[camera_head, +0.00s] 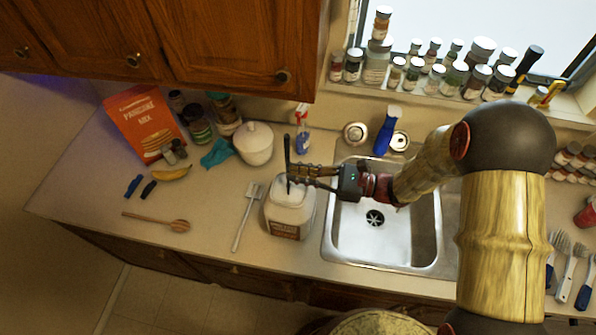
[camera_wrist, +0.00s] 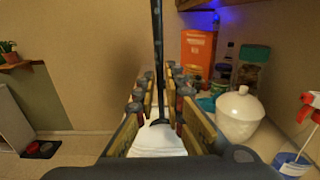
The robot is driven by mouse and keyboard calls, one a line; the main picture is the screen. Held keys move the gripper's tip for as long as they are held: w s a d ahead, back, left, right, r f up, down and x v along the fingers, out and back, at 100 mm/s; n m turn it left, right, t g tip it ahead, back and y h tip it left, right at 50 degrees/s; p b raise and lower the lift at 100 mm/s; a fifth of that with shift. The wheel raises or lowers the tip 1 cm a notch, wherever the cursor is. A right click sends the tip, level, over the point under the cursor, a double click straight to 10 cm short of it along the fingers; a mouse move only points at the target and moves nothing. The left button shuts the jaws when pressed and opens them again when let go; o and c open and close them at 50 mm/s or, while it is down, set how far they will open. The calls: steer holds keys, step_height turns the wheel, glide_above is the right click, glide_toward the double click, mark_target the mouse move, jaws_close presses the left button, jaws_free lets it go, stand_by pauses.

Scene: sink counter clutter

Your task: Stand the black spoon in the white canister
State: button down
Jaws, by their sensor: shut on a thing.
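The black spoon (camera_head: 287,150) is upright between the fingers of my gripper (camera_head: 312,178), which is shut on it. In the wrist view the dark handle (camera_wrist: 157,50) runs up between the fingers, and its lower end (camera_wrist: 160,121) shows against white. The white canister (camera_head: 289,219), square with a brown label, stands on the counter left of the sink, directly below the gripper. It also shows in the wrist view (camera_wrist: 157,146). The spoon's lower end overlaps the canister's top; I cannot tell how far it is inside or whether it touches.
A lidded white jar (camera_head: 254,145) and a spray bottle (camera_head: 303,138) stand behind. The sink (camera_head: 405,225) lies right of the canister. A whitish spatula (camera_head: 247,217), a wooden spoon (camera_head: 157,221) and a banana (camera_head: 172,174) lie to the left. Cabinets (camera_head: 215,45) hang above.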

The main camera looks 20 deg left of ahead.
steer(key=shift+s+d+f+b, duration=0.15)
steer(key=shift+f+b, duration=0.9)
steer(key=shift+f, duration=0.8)
steer(key=shift+s+a+f+b, duration=0.15)
steer(key=shift+f+b, duration=0.9)
steer(key=shift+f, duration=0.75)
steer(key=shift+s+d+f, duration=0.1)
steer(key=c, duration=1.8)
jaws_free()
steer(key=shift+s, duration=0.1)
steer(key=shift+c, duration=0.2)
steer(key=shift+o, duration=0.2)
steer(key=shift+d, duration=0.1)
glide_toward(289, 190)
steer(key=r, duration=0.1)
steer(key=shift+d+r, duration=0.1)
steer(key=shift+d, duration=0.25)
